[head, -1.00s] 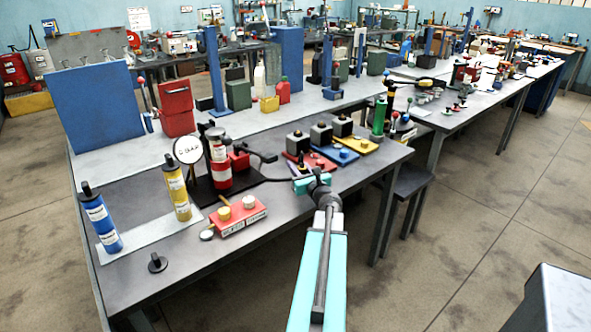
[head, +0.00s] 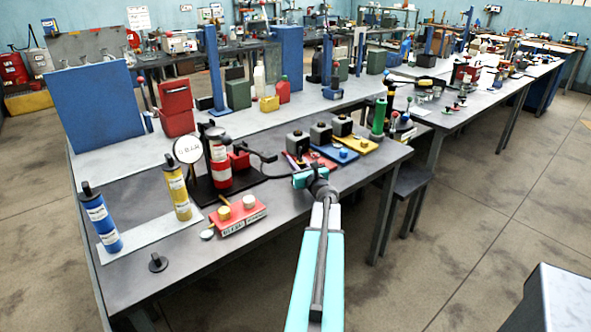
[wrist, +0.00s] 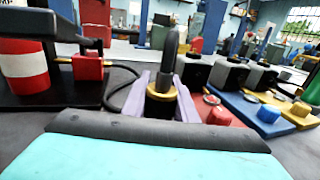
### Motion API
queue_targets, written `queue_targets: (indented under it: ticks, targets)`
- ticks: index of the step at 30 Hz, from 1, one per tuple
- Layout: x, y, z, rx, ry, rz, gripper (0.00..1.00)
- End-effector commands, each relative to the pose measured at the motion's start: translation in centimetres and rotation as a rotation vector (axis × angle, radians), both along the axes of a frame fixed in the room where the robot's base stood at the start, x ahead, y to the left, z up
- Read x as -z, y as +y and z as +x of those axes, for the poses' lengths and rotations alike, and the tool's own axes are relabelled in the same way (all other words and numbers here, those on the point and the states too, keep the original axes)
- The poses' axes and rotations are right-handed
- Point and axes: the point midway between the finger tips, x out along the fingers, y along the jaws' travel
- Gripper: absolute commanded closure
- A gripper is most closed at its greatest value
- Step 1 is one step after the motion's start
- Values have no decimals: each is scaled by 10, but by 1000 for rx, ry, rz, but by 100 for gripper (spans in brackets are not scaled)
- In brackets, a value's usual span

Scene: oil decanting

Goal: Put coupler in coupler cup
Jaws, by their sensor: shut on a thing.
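My gripper (head: 308,176) is at the front edge of the near bench, seen from behind, its fingertips mostly hidden in the head view. In the wrist view, a black upright piece with a brass collar (wrist: 160,92), apparently the coupler, stands between two lavender sides (wrist: 138,98). I take these for my fingers, shut on it. A black hose (head: 268,178) runs from the red-and-white pump (head: 220,165) towards my gripper. I cannot pick out the coupler cup for certain.
Red (head: 316,158), blue (head: 338,154) and yellow (head: 370,145) plates with black blocks lie just beyond my gripper. A round gauge (head: 188,150), yellow (head: 177,190) and blue (head: 100,217) bottles and a red box (head: 238,217) stand to the left.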

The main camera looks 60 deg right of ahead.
Motion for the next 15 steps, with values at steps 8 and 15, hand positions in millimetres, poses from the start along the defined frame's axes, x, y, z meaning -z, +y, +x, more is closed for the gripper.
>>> queue_targets:
  ticks: [8, 15]
  targets:
    - [32, 1, 0, -1, 1, 1, 100]
    - [33, 1, 0, -1, 0, 0, 100]
